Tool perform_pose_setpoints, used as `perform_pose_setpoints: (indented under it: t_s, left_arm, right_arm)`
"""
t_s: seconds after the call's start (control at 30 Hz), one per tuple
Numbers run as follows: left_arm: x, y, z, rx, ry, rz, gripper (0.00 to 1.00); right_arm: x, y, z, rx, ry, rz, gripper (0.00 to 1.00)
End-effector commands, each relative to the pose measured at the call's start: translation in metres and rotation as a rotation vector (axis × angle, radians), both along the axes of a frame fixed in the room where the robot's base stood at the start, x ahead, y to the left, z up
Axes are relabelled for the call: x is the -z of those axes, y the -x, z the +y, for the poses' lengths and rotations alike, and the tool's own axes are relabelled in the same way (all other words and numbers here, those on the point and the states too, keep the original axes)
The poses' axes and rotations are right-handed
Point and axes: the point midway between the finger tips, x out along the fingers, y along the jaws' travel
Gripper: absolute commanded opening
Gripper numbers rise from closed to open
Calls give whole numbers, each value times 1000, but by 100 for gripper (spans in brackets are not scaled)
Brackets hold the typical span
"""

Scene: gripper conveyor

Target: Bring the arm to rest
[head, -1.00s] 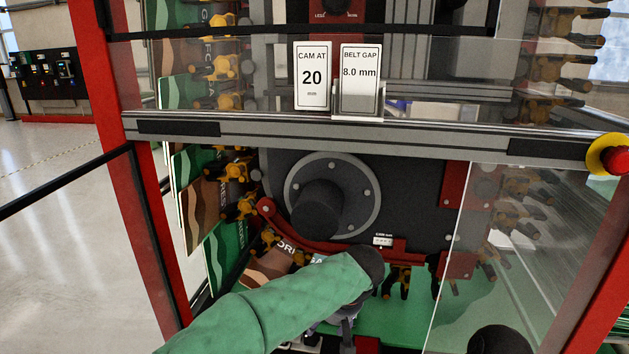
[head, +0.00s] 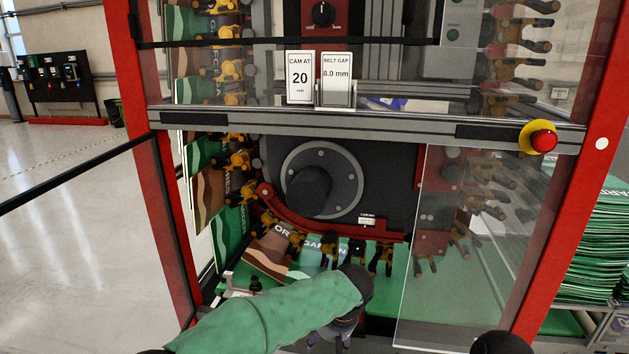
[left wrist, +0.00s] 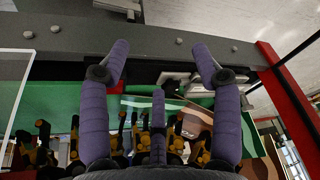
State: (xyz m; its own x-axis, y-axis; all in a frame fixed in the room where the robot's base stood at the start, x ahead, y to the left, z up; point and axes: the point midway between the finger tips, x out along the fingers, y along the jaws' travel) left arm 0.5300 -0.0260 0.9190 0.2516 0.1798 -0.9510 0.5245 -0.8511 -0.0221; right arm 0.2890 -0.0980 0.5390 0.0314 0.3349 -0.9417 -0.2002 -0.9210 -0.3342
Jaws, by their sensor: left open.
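My left arm, in a green sleeve, comes in from the lower left in the head view. Its gripper (head: 330,341) is at the bottom edge, mostly hidden behind the dark wrist and cut off by the frame. In the left wrist view the purple fingers of the left gripper (left wrist: 162,58) are spread wide, with nothing between them. The gripper is in front of the machine's lower opening, below the curved red guide (head: 320,229). My right gripper does not show.
Yellow-black clamps (head: 240,161) carry printed bags (head: 268,252) around the machine. A clear panel (head: 455,290) stands right of the opening. A red stop button (head: 543,141) sits on the crossbar (head: 400,126). Stacked green bags (head: 597,240) are at right; open floor (head: 80,240) is at left.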

Motion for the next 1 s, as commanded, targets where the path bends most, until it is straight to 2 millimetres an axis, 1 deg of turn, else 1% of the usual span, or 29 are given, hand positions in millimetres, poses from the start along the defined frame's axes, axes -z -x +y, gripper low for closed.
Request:
perform_pose_setpoints:
  t_s: [0.17, 0.27, 0.37, 0.4, 0.47, 0.5, 0.57, 0.6, 0.67, 0.7, 0.77, 0.83, 0.9, 1.0]
  left_arm:
    - [41, 2, 6, 78, 33, 72, 64]
    - [71, 5, 10, 133, 66, 121, 64]
    - [106, 13, 17, 194, 112, 172, 64]
    - [123, 19, 20, 220, 135, 196, 64]
    - [150, 30, 27, 258, 180, 231, 64]
    - [169, 39, 32, 285, 216, 252, 64]
    - [197, 56, 40, 321, 273, 277, 64]
    - [214, 68, 46, 340, 312, 287, 64]
    - [237, 88, 54, 362, 366, 294, 64]
    - [250, 101, 60, 373, 398, 293, 64]
    - [267, 122, 70, 383, 439, 284, 64]
    - [283, 148, 81, 387, 474, 269, 64]
    - [295, 173, 92, 385, 494, 250, 64]
    - [304, 204, 106, 382, 496, 224, 64]
  right_arm:
    - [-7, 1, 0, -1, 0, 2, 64]
    - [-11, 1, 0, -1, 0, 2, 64]
    - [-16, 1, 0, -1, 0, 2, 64]
    - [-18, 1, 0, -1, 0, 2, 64]
    - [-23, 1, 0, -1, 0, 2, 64]
    - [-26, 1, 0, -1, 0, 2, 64]
    - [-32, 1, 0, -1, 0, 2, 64]
    - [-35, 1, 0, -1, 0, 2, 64]
    - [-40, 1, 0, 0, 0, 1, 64]
    - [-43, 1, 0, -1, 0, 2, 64]
    - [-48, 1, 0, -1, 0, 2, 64]
    - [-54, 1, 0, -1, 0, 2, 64]
    - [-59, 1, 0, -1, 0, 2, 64]
    - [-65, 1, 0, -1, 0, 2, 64]
